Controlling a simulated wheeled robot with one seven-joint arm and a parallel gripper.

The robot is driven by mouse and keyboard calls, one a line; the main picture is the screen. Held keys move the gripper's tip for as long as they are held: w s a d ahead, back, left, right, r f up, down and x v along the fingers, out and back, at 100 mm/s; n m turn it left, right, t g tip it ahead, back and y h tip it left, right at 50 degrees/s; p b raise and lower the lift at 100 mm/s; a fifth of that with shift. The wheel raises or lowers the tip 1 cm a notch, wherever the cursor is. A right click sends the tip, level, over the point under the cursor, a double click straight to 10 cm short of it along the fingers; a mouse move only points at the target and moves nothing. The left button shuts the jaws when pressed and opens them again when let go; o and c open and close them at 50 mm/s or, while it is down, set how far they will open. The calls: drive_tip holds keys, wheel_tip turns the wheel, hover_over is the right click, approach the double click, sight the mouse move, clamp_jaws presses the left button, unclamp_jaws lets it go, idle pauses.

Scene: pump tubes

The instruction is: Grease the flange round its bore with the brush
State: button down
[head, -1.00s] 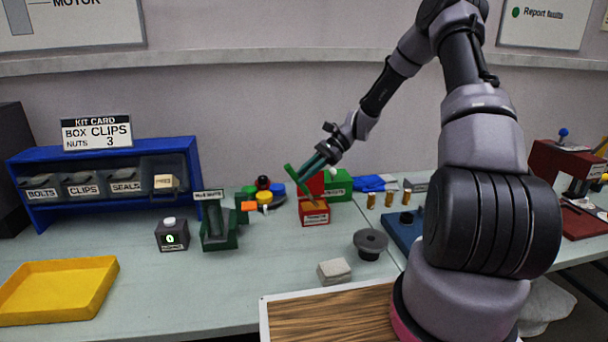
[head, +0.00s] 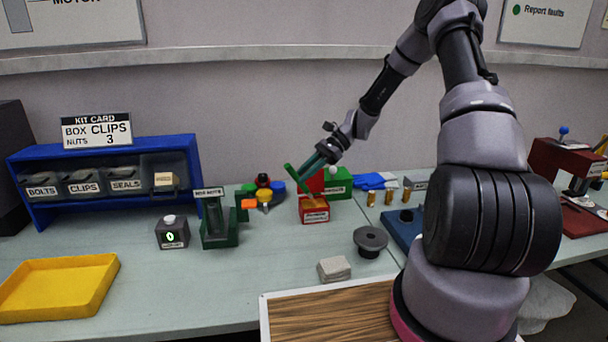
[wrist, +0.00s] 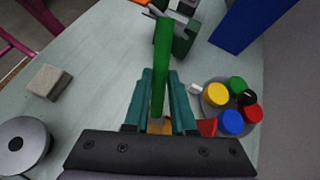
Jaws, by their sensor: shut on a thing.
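The brush shows as a green handle (wrist: 162,60) standing up between the teal fingers of my gripper (wrist: 160,88) in the wrist view. My gripper (head: 316,166) is shut on it. In the head view the brush handle (head: 290,173) slants down towards an open red box (head: 314,216) with orange-brown contents and a raised red lid. The brush's lower end is at the box, but its bristles are hidden. The flange, a dark grey disc with a central bore (head: 370,238), lies on the bench in front and to the right of the box; it also shows in the wrist view (wrist: 22,143).
A pale block (head: 334,269) lies near the flange. A dish of coloured caps (head: 264,195) and a green stand (head: 219,230) are left of the red box. Brass pieces (head: 388,196) and a blue plate stand to the right. The bench left of the flange is mostly clear.

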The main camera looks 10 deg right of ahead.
idle(0.3)
drive_tip(key=shift+r, duration=3.5)
drive_tip(key=shift+d+f, duration=0.1)
